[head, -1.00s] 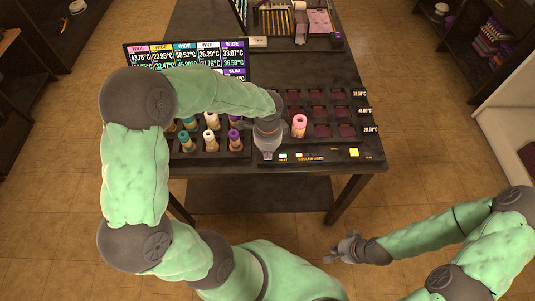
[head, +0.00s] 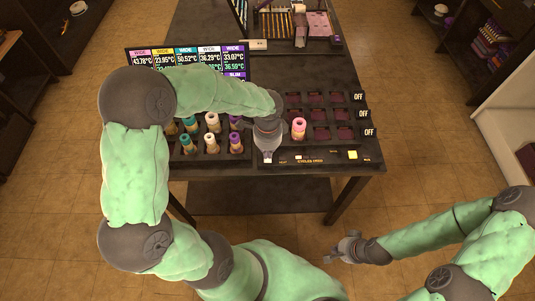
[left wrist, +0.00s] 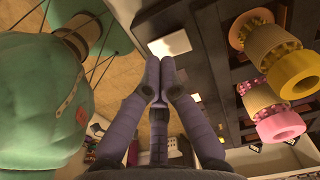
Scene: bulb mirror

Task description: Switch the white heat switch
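A flat white square switch (left wrist: 170,44) shows in the left wrist view, right beside the fingertips. My left gripper (left wrist: 160,66) has its fingertips together with nothing between them. I cannot tell whether they touch the switch. In the head view my left gripper (head: 267,153) points down at the left end of the dark control strip (head: 325,158) along the table's front edge. It largely hides that end. My right gripper (head: 343,248) hangs low, off the table, and its fingers are too small to judge.
A pink tube-shaped piece (head: 298,128) stands in the dark grid rack, right of my left gripper. Several capped pieces (head: 211,122) stand in a rack to its left. Small displays (head: 363,114) at the right read OFF. A yellow square (head: 352,155) sits on the strip's right part.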

